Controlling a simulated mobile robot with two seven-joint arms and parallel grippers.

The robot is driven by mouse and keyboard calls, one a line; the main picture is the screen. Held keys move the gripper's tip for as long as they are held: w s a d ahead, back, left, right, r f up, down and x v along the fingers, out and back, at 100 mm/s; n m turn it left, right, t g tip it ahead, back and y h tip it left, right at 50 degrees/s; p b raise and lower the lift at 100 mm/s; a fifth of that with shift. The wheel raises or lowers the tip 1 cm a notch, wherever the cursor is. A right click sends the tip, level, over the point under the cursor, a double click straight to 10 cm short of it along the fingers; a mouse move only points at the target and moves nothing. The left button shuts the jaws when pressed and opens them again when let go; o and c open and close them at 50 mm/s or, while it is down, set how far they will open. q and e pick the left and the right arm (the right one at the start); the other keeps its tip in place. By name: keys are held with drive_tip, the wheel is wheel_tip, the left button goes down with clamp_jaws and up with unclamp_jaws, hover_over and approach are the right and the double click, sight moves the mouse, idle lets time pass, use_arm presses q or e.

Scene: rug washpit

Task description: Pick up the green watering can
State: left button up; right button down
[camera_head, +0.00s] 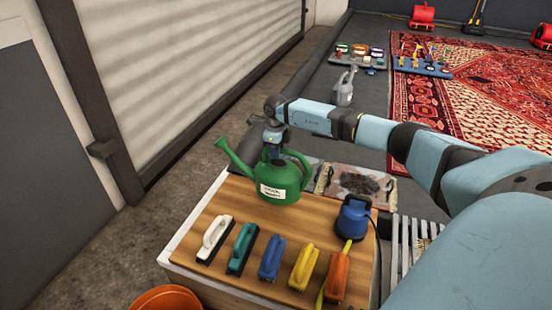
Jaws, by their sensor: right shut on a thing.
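The green watering can (277,186) stands upright at the back edge of a wooden-topped table (219,215), its spout pointing left and its handle arching to the right. A white label is on its front. My right gripper (273,155) comes down from above onto the top of the can and is shut on it. The fingertips are partly hidden, so I cannot see exactly which part they hold. I cannot tell if the can's base touches the table. My left gripper is not in view.
Several coloured brushes (270,258) line the table's front. A blue pump-like device (353,219) stands at its right. An orange bucket (166,300) is below. A grey can (345,88) and a red patterned rug (478,95) lie beyond. A roller shutter (190,60) is at left.

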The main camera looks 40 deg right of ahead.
use_arm(q)
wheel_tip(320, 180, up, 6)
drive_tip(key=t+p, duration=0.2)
drive_tip(key=p, duration=0.1)
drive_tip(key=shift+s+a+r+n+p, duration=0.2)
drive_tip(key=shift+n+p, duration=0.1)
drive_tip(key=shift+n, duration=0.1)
use_arm(e)
wheel_tip(320, 180, up, 13)
drive_tip(key=shift+f, duration=0.2)
drive_tip(key=shift+w, duration=0.1)
drive_tip(key=c, duration=1.6)
unclamp_jaws()
clamp_jaws()
